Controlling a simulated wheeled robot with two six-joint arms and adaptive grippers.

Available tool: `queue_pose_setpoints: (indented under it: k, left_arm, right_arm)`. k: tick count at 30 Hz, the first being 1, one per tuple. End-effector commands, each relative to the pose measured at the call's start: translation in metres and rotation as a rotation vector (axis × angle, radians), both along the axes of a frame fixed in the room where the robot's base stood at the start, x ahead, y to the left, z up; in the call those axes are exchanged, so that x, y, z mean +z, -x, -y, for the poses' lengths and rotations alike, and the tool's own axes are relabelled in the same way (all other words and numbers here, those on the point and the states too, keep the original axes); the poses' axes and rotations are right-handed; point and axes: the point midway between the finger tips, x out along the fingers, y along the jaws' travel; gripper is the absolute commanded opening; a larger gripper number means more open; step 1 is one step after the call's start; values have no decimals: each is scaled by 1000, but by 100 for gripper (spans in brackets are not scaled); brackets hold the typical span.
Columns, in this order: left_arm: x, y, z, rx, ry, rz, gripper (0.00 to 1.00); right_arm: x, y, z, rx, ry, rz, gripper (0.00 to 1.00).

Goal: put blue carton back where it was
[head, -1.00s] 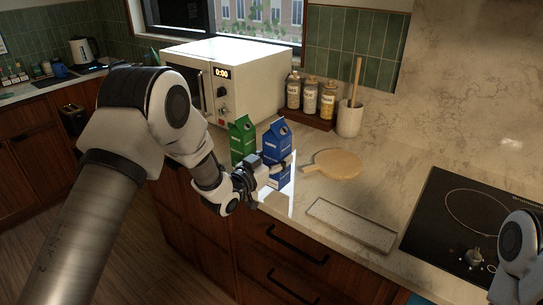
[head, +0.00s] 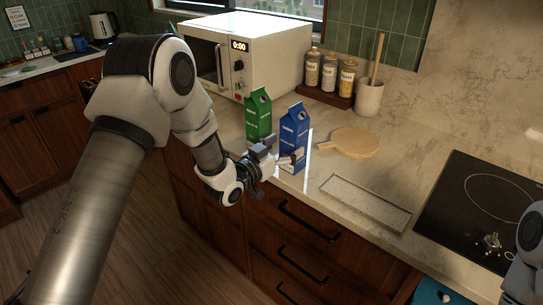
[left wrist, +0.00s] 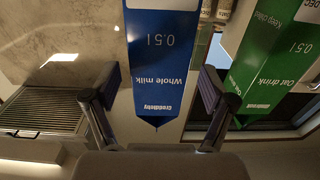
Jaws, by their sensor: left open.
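The blue carton (head: 294,135), labelled whole milk, stands upright on the counter near its front edge. A green carton (head: 258,118) stands just left of it, a small gap apart. My left gripper (head: 274,154) is open in front of the blue carton, low on its left side. In the left wrist view, which is upside down, the blue carton (left wrist: 158,60) shows between the spread fingers of the left gripper (left wrist: 157,88), with clear space on both sides. The green carton (left wrist: 275,65) is outside the fingers at the right.
A white microwave (head: 262,52) stands behind the cartons, with jars (head: 329,75) and a utensil crock (head: 369,98) to its right. A round wooden board (head: 354,142), a shallow tray (head: 402,222) and a black cooktop (head: 480,210) lie along the counter to the right.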

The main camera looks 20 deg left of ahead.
Motion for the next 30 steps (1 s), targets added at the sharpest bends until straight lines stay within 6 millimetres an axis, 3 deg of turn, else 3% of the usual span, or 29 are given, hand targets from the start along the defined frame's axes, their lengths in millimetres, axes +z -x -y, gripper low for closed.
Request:
queue_pose_setpoints:
  k: [3,9,17,19,20,22,23,25,27,29,30]
  left_arm:
    - [-2,30,-12,3,5,-2,84]
    - [-1,71,-27,3,3,-2,84]
    - [0,84,-30,0,-1,-2,84]
    - [-11,86,-29,2,-5,-33,84]
    - [-21,88,-28,6,-7,-64,84]
    - [-62,99,-25,21,-21,-191,84]
    - [-86,108,-23,30,-32,-267,84]
    - [-152,141,-20,59,-58,-488,84]
    - [-219,193,-20,101,-93,-743,84]
    - [-267,246,-22,142,-126,-958,84]
    - [-291,283,-23,170,-147,-1091,84]
  right_arm:
    - [-9,0,0,0,0,0,40]
    - [-15,0,0,0,0,0,40]
    - [-15,0,0,0,0,0,40]
    - [-16,0,0,0,0,0,40]
    - [-16,0,0,0,0,0,40]
    - [-16,0,0,0,0,0,40]
    - [-16,0,0,0,0,0,40]
    - [-16,0,0,0,0,0,40]
    - [-16,0,0,0,0,0,40]
    - [-15,0,0,0,0,0,40]
    - [-15,0,0,0,0,0,40]
